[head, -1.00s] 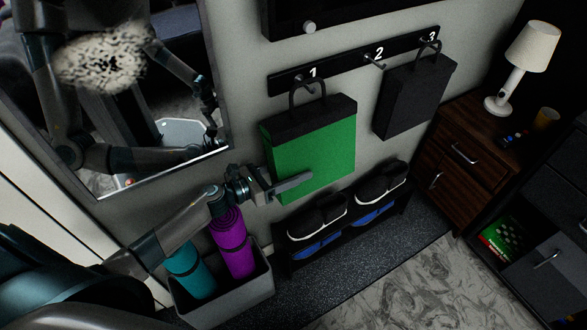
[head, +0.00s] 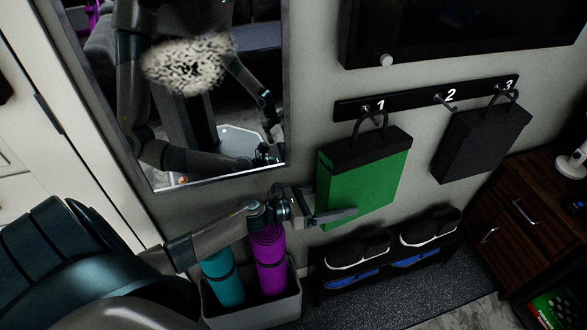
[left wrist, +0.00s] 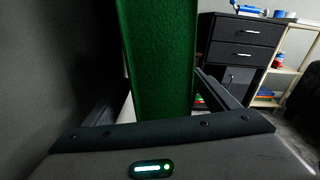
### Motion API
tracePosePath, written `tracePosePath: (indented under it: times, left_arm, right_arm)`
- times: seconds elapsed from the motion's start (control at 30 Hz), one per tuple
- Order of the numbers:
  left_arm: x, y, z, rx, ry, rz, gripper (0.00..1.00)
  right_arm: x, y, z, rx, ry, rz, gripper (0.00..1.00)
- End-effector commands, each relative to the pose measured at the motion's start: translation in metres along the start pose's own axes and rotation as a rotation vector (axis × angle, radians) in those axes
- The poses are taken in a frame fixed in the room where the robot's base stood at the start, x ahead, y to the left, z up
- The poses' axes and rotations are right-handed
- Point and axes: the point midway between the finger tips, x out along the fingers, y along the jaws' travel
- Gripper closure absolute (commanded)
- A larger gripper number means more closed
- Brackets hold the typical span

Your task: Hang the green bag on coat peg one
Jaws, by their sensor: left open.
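The green bag (head: 362,185), with a black top band and dark loop handle, hangs upright against the wall below coat peg one (head: 367,108). Its handle loop appears to be over that peg. My left gripper (head: 335,213) is at the bag's lower left edge, with one finger in front of it. In the left wrist view the bag (left wrist: 160,60) stands between the two open fingers; I cannot tell whether either touches it. In the head view the other finger is mostly hidden. My right gripper is not directly visible.
A black bag (head: 480,142) hangs by peg three, right of peg two (head: 446,101). Below are a shoe rack (head: 318,285) with shoes and a grey bin (head: 262,311) with teal and purple rolled mats. A mirror (head: 215,120) is at left. A wooden cabinet (head: 520,205) stands at right.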

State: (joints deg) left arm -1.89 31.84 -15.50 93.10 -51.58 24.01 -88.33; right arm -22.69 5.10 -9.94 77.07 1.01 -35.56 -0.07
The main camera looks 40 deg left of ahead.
Motion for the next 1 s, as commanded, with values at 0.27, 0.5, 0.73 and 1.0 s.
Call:
tracePosePath:
  times: [0.27,0.5,0.73,1.0]
  left_arm:
    - [-0.049,0.001,-0.004,0.0,0.004,0.001,0.2]
    - [-0.092,0.001,-0.003,0.001,0.003,0.001,0.2]
    - [-0.129,0.0,-0.002,0.001,0.001,0.001,0.2]
    - [-0.151,0.0,0.0,0.001,0.0,0.0,0.2]
  right_arm:
    - [-0.001,0.01,0.011,0.006,-0.063,0.01,0.17]
    - [-0.009,0.011,0.007,0.007,-0.089,0.01,0.17]
    - [-0.023,0.009,-0.006,0.006,-0.086,0.009,0.17]
    - [-0.033,0.008,-0.014,0.006,-0.085,0.009,0.17]
